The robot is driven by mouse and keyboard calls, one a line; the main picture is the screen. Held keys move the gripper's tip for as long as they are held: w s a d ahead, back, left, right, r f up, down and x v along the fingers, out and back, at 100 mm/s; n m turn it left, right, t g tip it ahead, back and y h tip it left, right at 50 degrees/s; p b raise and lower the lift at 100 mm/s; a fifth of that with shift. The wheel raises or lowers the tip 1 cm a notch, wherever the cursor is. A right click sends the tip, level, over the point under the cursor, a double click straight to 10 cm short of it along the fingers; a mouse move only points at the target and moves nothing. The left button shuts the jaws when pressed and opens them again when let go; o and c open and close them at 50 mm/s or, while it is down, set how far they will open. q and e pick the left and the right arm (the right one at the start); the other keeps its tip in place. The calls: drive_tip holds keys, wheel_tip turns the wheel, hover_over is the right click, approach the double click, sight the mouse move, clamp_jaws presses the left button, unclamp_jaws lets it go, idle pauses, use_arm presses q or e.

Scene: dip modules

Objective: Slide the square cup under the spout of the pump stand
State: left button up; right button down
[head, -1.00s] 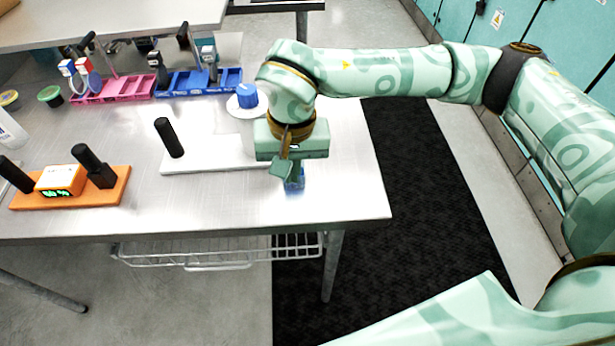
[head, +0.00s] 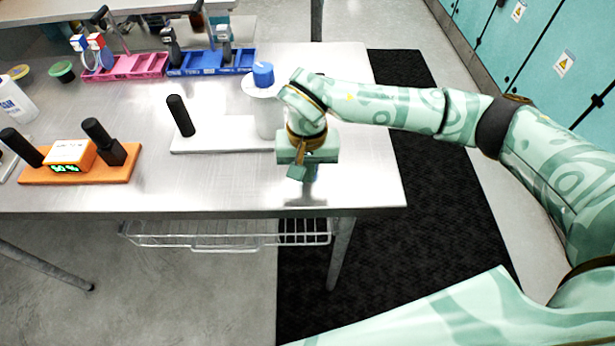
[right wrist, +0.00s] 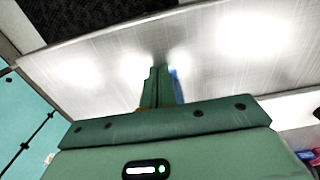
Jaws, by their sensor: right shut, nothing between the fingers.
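The pump stand has a white base (head: 225,134), a white body (head: 268,118) and a blue knob (head: 263,74) on top. Its spout is not clear to me; my arm covers that side. A small blue, see-through patch, likely the square cup (head: 314,171), shows beside my right fingers near the table's front edge. It is mostly hidden. A thin blue strip of it shows behind the fingers in the right wrist view (right wrist: 177,86). My right gripper (head: 306,182) is shut and empty, pointing down close beside the cup; I cannot tell whether they touch. My left gripper is not in view.
A black post (head: 181,115) stands on the left of the white base. An orange stand (head: 80,173) with black posts is at the left. Pink (head: 130,67) and blue racks (head: 210,63) stand at the back. The steel table's right part (head: 370,150) is clear.

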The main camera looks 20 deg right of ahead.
drive_tip(key=shift+w, duration=0.25)
drive_tip(key=w, duration=0.2)
drive_tip(key=w+d+b, duration=0.1)
drive_tip(key=w, duration=0.1)
drive_tip(key=w+d+b, duration=0.1)
drive_tip(key=w, duration=0.1)
drive_tip(key=shift+w, duration=0.35)
drive_tip(key=shift+s, duration=0.1)
